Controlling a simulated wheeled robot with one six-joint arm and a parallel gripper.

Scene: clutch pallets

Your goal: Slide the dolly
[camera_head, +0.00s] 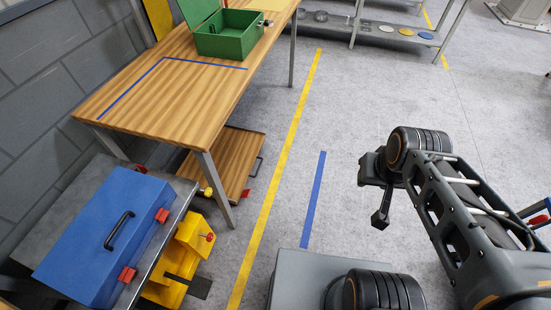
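A low dolly (238,153) with a flat wooden top sits on the floor, partly under the wooden table. A dark handle is on its right side, and red parts show low at its corners. The table top and a table leg hide part of it. My gripper (381,216) hangs above the floor on the right, apart from the dolly and well to its right. Only a dark finger-like part shows below the wrist, so its opening cannot be made out.
The wooden table (190,95) carries an open green box (225,42). A blue toolbox (105,235) rests on a grey surface at lower left, beside a yellow object (185,255). A yellow floor line (278,170) and blue strip (314,195) cross open grey floor. A shelf (395,32) stands behind.

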